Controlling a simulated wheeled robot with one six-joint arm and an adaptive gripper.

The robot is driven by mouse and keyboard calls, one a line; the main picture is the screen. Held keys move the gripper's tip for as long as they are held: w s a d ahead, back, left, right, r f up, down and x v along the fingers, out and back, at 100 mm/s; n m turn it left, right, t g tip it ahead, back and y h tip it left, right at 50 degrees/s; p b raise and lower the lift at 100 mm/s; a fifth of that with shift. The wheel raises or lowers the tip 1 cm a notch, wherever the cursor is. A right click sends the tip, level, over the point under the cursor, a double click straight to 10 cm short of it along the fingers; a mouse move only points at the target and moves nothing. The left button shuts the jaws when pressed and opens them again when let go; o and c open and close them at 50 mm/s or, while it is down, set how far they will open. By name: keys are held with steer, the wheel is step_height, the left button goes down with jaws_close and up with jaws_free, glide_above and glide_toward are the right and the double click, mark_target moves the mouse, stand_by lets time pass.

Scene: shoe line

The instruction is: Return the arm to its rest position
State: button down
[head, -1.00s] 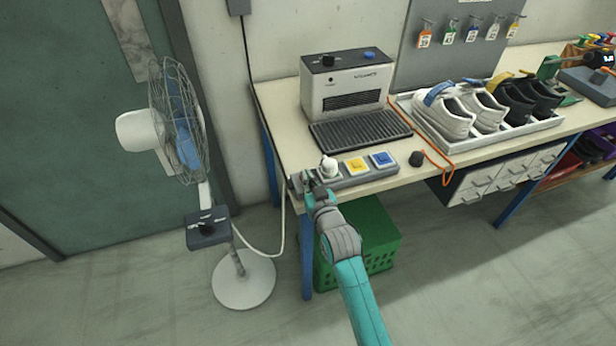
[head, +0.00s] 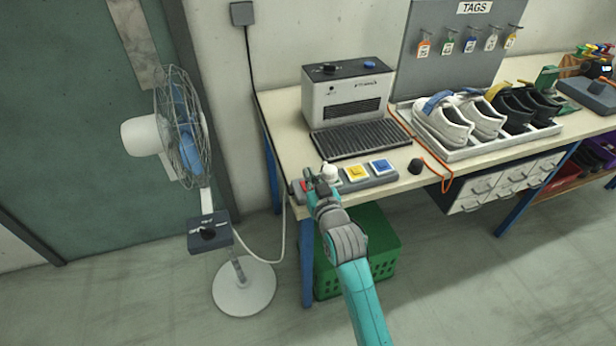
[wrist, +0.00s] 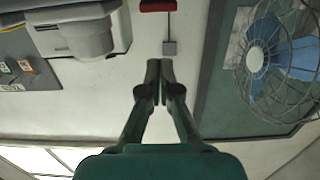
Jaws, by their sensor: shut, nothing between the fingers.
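My arm reaches up from the bottom of the head view to the front left of the workbench. My gripper (head: 316,174) is at its end, just in front of the button strip, and it overlaps the strip's left part in the picture. In the wrist view my gripper (wrist: 160,62) is shut, its two fingers together with nothing between them. The wrist picture appears upside down. I cannot tell from the head view how far the fingertips are from the strip.
The button strip (head: 361,184) lies along the front edge of the workbench (head: 440,180). A grey machine (head: 347,100) and a shoe tray (head: 480,147) stand behind it. A fan (head: 183,125) stands at left, a green crate (head: 380,240) below. Floor at right is clear.

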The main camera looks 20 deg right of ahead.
steer(key=s+r, duration=0.2)
steer(key=s, duration=0.4)
steer(key=shift+s+r, duration=0.15)
steer(key=shift+s, duration=0.25)
steer(key=s+f+g, duration=0.1)
steer(key=s+f, duration=0.5)
steer(key=s, duration=0.5)
steer(key=s+f, duration=0.5)
steer(key=s, duration=0.6)
steer(key=s+r+g, duration=0.1)
steer(key=s+r, duration=0.2)
steer(key=s, duration=2)
steer(key=shift+s+a+r, duration=0.15)
steer(key=shift+s+a, duration=0.05)
steer(key=shift+s, duration=0.1)
